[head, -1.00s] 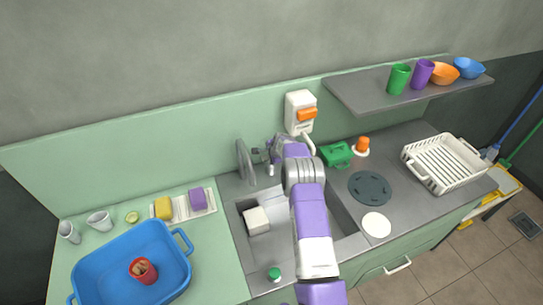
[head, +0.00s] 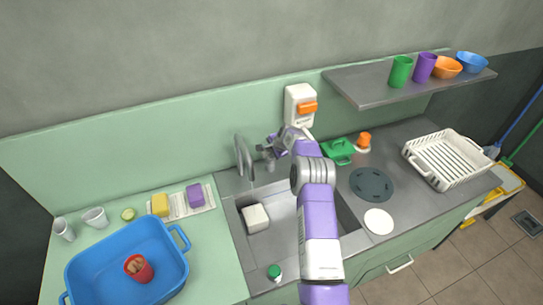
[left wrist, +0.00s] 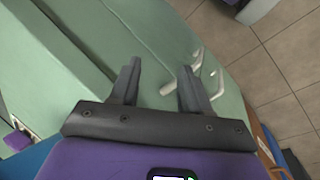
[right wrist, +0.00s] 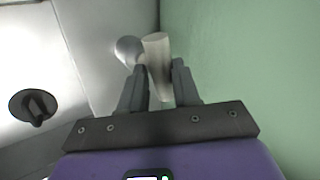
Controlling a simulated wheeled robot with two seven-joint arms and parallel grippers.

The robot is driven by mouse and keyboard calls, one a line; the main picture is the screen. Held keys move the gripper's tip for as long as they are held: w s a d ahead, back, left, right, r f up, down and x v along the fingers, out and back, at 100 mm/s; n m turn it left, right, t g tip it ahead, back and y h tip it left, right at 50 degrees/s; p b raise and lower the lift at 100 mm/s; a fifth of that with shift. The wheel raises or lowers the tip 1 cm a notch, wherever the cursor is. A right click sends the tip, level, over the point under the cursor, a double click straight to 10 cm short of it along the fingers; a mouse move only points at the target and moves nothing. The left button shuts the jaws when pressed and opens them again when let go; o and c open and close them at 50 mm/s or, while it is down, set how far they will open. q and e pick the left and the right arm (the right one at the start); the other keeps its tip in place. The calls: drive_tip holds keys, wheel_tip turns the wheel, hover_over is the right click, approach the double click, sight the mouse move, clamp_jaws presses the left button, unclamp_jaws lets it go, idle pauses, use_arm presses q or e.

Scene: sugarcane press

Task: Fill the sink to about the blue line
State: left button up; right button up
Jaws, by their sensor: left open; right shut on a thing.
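The sink basin (head: 281,238) is set in the grey counter, partly hidden by my right arm. A white block (head: 256,217) is in it. The grey tap (head: 243,158) stands behind the basin. My right gripper (head: 270,149) is just right of the tap. In the right wrist view this gripper (right wrist: 162,78) is shut on a pale tap handle (right wrist: 156,45). A black plug (right wrist: 33,106) lies on the pale surface at left. I cannot make out the blue line or any water. My left gripper (left wrist: 152,92) is open and empty, seen only in its wrist view.
A blue tub (head: 88,268) holding a red cup (head: 139,270) stands on the left counter. A green-capped bottle (head: 275,273) is at the sink's front edge. A white dish rack (head: 445,158) is at right, below a shelf (head: 370,88) with cups and bowls.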

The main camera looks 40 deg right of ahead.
drive_tip(key=shift+w+d+r+n+y+b, duration=0.1)
drive_tip(key=shift+w+d+n+y+b, duration=0.05)
drive_tip(key=shift+n+y+b, duration=0.45)
drive_tip(key=shift+r+n+y+b, duration=0.1)
drive_tip(key=shift+n+y+b, duration=0.25)
drive_tip(key=shift+n, duration=0.75)
drive_tip(key=shift+r+n+y, duration=0.1)
drive_tip(key=shift+n+y, duration=0.15)
drive_tip(key=shift+n, duration=0.05)
drive_tip(key=o, duration=0.7)
drive_tip(key=shift+w, duration=0.1)
drive_tip(key=shift+o, duration=1.4)
drive_tip(key=v, duration=0.7)
drive_tip(key=shift+d+r, duration=0.1)
drive_tip(key=shift+r, duration=0.05)
